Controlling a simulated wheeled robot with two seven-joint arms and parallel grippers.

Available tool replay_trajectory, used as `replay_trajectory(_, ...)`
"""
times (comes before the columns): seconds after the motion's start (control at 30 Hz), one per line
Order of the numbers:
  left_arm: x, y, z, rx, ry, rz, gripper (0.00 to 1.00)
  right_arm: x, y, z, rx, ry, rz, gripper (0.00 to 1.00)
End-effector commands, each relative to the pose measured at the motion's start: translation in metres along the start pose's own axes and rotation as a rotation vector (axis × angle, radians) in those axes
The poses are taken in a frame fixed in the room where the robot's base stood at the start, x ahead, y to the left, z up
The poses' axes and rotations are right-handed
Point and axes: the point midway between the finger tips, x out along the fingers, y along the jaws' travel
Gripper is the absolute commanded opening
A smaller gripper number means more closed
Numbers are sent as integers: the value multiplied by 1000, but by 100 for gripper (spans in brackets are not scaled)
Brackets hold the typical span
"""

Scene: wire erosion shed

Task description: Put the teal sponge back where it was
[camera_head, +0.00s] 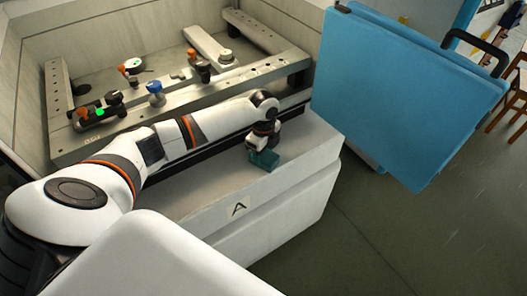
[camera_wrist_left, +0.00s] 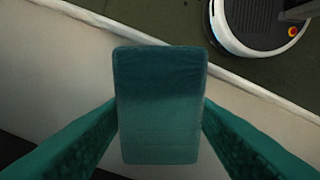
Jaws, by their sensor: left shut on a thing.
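The teal sponge (camera_head: 264,159) is a small block at the end of my left arm in the head view. It fills the middle of the left wrist view (camera_wrist_left: 160,105), between the two teal fingers. My left gripper (camera_head: 263,147) is shut on the sponge, over the right end of the white ledge marked A (camera_head: 295,160). I cannot tell whether the sponge touches the ledge. My right gripper is not in view.
Behind the ledge, the machine basin holds a metal frame (camera_head: 215,90) with clamps and knobs. A blue door panel (camera_head: 415,90) stands open on the right. Grey floor (camera_head: 400,240) lies clear in front of it.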

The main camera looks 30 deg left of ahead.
Motion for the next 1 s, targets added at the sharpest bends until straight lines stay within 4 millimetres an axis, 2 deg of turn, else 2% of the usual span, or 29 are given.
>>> replay_trajectory(0.03,2,0,0,0,0,-1,30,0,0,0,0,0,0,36)
replay_trajectory(0.07,2,0,0,0,0,0,56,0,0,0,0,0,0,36)
replay_trajectory(0.17,1,0,0,0,0,-1,73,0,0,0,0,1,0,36)
replay_trajectory(0.43,1,0,0,0,0,0,73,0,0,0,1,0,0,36)
replay_trajectory(0.57,-7,0,0,0,-1,2,73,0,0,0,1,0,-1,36)
replay_trajectory(0.67,-22,1,0,1,-2,3,73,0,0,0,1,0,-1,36)
replay_trajectory(1.0,-94,1,0,1,-1,4,73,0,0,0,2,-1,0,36)
